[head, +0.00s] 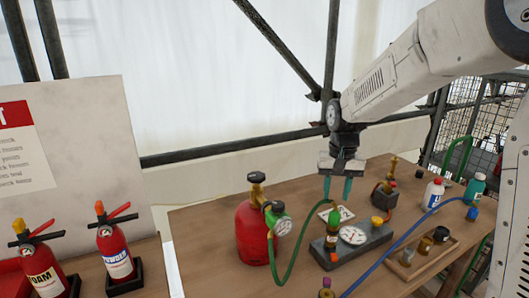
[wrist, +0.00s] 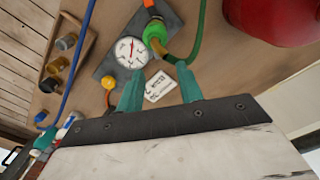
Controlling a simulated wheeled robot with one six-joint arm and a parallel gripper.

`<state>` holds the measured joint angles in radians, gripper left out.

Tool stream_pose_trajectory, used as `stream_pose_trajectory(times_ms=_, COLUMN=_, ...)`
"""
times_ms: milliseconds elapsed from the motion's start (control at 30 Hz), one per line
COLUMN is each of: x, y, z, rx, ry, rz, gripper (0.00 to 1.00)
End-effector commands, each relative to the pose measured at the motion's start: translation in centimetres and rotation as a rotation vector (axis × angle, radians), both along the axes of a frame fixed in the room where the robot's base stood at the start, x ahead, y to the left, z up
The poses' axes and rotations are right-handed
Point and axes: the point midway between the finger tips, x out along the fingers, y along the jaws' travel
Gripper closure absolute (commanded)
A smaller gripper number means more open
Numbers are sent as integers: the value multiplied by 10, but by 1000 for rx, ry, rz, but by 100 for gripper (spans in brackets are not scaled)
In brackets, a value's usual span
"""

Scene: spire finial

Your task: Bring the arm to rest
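My gripper (head: 337,190) hangs from my white arm above the wooden table (head: 205,232), its two teal fingers pointing down. In the wrist view the fingers (wrist: 160,95) stand apart with nothing held between them. A white tag (wrist: 159,86) on the table shows beyond the gap between the fingers. In the head view the fingers are over the area behind the gauge block (head: 350,243). The exact height above the table is hard to tell.
A red gas cylinder (head: 254,232) with a green hose stands left of my gripper. Bottles (head: 433,194), a wooden tray (head: 422,258) and a blue hose (head: 402,238) lie to the right. Two fire extinguishers (head: 115,252) stand at left. Scaffold poles (head: 275,42) cross behind.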

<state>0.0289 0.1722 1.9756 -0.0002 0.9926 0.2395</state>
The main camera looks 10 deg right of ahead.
Motion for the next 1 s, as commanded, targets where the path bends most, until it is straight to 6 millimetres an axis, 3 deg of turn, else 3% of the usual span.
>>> stream_pose_trajectory(times_ms=167, x=-45, y=3, z=34, rx=-2, ry=-24, rz=37, gripper=64)
stream_pose_trajectory(times_ms=300, x=-104, y=5, z=63, rx=-4, ry=-47, rz=85, gripper=64)
stream_pose_trajectory(times_ms=467, x=-174, y=8, z=81, rx=-7, ry=-68, rz=143, gripper=64)
stream_pose_trajectory(times_ms=700, x=-266, y=11, z=80, rx=-14, ry=-100, rz=221, gripper=64)
stream_pose_trajectory(times_ms=833, x=-296, y=11, z=73, rx=-16, ry=-108, rz=249, gripper=64)
stream_pose_trajectory(times_ms=1000, x=-312, y=14, z=68, rx=-18, ry=-112, rz=266, gripper=64)
